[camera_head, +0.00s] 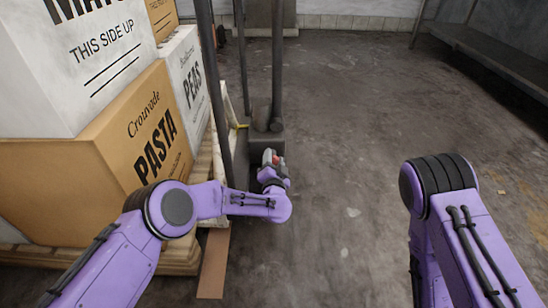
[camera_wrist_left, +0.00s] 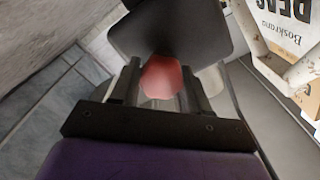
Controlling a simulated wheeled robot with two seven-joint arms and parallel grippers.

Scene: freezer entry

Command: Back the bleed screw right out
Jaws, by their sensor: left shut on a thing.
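A small red piece, which looks like the head of the bleed screw (camera_wrist_left: 161,79), sits between the two dark fingers of my left gripper (camera_wrist_left: 160,90) in the left wrist view. The fingers are shut on its sides. A dark plate or block stands right behind it, and whatever the screw sits in is hidden. In the head view my left gripper (camera_head: 271,164) is low at the foot of dark upright posts (camera_head: 277,70), with a bit of red showing at it. My right arm enters at the right, but its gripper is out of the picture.
Stacked boxes, including a brown pasta box (camera_head: 150,135) and a white peas box (camera_head: 192,80), stand on a wooden pallet (camera_head: 180,262) at the left. A dark bench (camera_head: 500,60) runs along the right. The concrete floor (camera_head: 350,120) between is largely clear.

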